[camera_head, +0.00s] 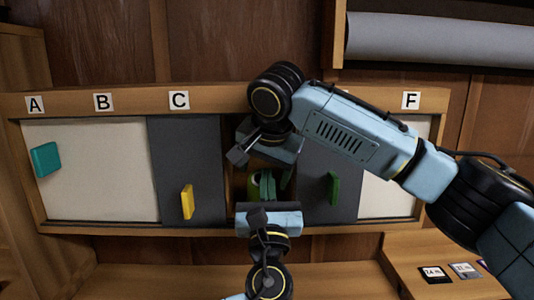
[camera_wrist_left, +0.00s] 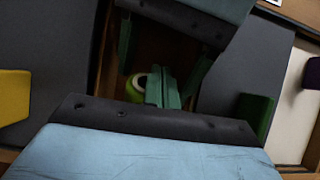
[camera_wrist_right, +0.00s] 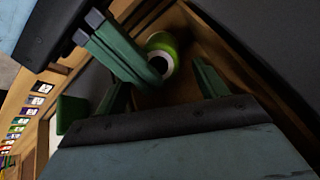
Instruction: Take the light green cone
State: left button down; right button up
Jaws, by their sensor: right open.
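The light green cone (camera_head: 254,190) is inside the open gap of the cabinet, partly hidden by my grippers. It also shows in the left wrist view (camera_wrist_left: 136,97) and the right wrist view (camera_wrist_right: 165,43), its pale end with a dark hole visible. My right gripper (camera_head: 262,170) reaches in from above with its fingers spread and empty; the cone is beyond them, between the finger lines in its wrist view (camera_wrist_right: 160,90). My left gripper (camera_wrist_left: 165,85) comes from below. Its green fingers are together at the gap, beside the cone, with nothing seen between them.
A dark panel with a yellow handle (camera_head: 187,202) is left of the gap; one with a green handle (camera_head: 333,188) is right. A white panel (camera_head: 100,165) has a teal handle (camera_head: 46,160). A lower ledge (camera_head: 400,250) holds small cards. A grey roll (camera_head: 440,42) hangs above.

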aim_at(253, 194)
pick_arm(q)
jog(key=shift+w+f, duration=0.15)
jog(key=shift+f, duration=0.25)
pick_arm(e)
jog(key=shift+x, duration=2)
jog(key=c, duration=1.2)
pick_arm(q)
jog(key=shift+w+a+r, duration=0.1)
jog(key=shift+r, duration=0.55)
pick_arm(e)
jog(key=shift+o, duration=0.2)
pick_arm(q)
jog(key=shift+r, duration=0.1)
pick_arm(e)
jog(key=shift+f, duration=0.1)
jog(key=shift+f, duration=0.1)
pick_arm(q)
jog(key=v, duration=0.8)
